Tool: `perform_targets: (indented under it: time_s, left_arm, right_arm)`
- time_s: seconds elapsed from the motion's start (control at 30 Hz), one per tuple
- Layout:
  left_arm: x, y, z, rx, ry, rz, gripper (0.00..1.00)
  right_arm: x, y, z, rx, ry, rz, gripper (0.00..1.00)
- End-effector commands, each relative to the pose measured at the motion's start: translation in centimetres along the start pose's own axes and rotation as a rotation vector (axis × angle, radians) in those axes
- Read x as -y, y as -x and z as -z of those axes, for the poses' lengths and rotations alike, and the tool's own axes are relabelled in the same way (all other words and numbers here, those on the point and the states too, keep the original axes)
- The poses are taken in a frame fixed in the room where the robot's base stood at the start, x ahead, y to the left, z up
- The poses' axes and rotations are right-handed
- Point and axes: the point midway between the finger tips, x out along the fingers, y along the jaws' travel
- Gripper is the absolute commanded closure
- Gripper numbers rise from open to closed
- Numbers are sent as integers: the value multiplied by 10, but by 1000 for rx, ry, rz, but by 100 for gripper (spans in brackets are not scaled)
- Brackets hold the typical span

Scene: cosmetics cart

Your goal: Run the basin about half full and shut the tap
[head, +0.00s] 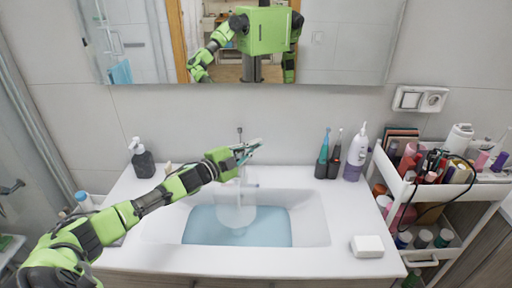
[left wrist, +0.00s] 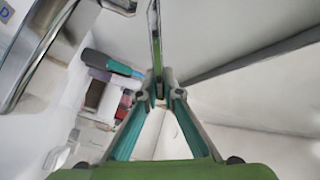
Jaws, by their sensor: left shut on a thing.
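The white basin (head: 310,222) holds light blue water (head: 265,232), standing roughly partway up its walls. The tap (head: 249,184) is at the back middle of the basin, partly behind my left gripper. A pale, translucent stream (head: 235,212) falls below the tap into the water. My left gripper (head: 247,151) is at the top of the tap, shut on the tap lever (head: 240,134). In the left wrist view the teal fingers of the left gripper (left wrist: 160,92) come together around a thin upright piece. My right gripper is not directly in view.
A soap dispenser (head: 142,158) stands left of the basin. Electric toothbrushes (head: 334,157) and a white-purple bottle (head: 356,155) stand at the back right. A white soap block (head: 367,246) lies at the front right. A loaded cart (head: 435,205) stands right. A mirror (head: 345,40) hangs above.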

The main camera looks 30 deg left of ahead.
Motion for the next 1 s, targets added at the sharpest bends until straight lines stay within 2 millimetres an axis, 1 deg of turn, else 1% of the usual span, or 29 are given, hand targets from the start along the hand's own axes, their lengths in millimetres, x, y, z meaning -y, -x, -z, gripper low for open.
perform_targets:
  time_s: [0.07,0.17,0.4,0.5,0.63,0.77,1.0]
  left_arm:
    - [-2,0,0,0,1,-2,100]
    - [-2,0,0,0,1,-2,76]
    - [-1,0,0,0,-1,-1,76]
    - [-1,0,0,0,-1,-1,76]
    - [-2,6,0,0,0,-1,76]
    - [-3,20,-1,1,0,-4,76]
    - [-4,53,0,2,-1,-5,76]
  right_arm:
    - [0,0,0,0,0,0,60]
    - [0,0,0,0,0,0,60]
    - [1,0,0,0,0,2,60]
    - [5,0,0,0,2,6,60]
    - [4,0,-1,-2,1,5,60]
    - [4,0,-1,-1,1,4,60]
    - [3,0,-1,-1,1,3,60]
